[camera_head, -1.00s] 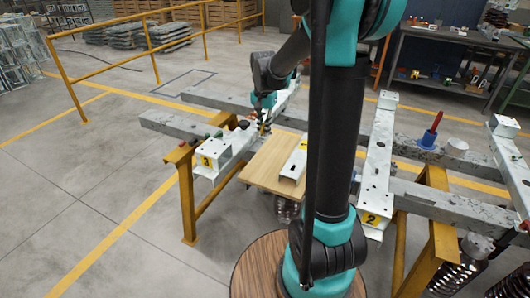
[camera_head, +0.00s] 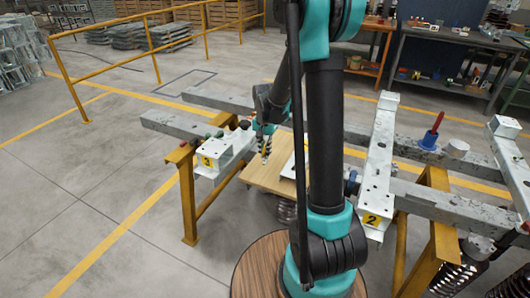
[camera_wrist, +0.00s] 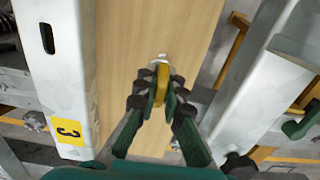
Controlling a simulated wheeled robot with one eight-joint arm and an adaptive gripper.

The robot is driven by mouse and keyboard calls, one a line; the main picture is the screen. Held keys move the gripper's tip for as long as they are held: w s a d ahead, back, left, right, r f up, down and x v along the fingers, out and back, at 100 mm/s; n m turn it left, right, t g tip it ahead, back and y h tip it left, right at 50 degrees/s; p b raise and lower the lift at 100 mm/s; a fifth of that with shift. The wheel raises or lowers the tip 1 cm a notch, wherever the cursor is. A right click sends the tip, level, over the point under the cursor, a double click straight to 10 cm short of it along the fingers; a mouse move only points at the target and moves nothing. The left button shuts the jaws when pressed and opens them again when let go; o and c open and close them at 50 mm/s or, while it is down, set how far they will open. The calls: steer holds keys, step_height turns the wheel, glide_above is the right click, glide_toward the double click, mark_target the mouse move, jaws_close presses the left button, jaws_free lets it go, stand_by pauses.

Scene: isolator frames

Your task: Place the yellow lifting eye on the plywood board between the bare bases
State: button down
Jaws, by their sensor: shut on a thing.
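My gripper (camera_head: 264,157) is over the plywood board (camera_head: 262,180). In the wrist view my gripper (camera_wrist: 160,88) is shut on the yellow lifting eye (camera_wrist: 161,78), with a bright metal piece at its far end. The plywood (camera_wrist: 120,50) lies below it; I cannot tell whether the eye touches the board.
A galvanized base marked 2 (camera_head: 377,180) stands further right, with a red-handled blue tool (camera_head: 430,134) and a white cylinder (camera_head: 457,148) beyond it. Yellow trestles (camera_head: 187,200) carry the grey beams. Open floor lies to the left.

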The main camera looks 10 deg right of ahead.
steer(key=c, duration=1.6)
jaws_free()
steer(key=shift+f, duration=0.1)
steer(key=shift+c, duration=0.2)
step_height(320, 180, up, 12)
steer(key=shift+s, duration=0.25)
steer(key=s+d+f+n+t, duration=0.2)
steer(key=s+f+n, duration=0.1)
steer(key=s, duration=0.7)
steer(key=s+d+f+n+t, duration=0.2)
steer(key=s+f+n, duration=0.2)
steer(key=s, duration=0.7)
step_height(320, 180, down, 2)
steer(key=shift+s+f, duration=0.1)
steer(key=shift+s, duration=0.15)
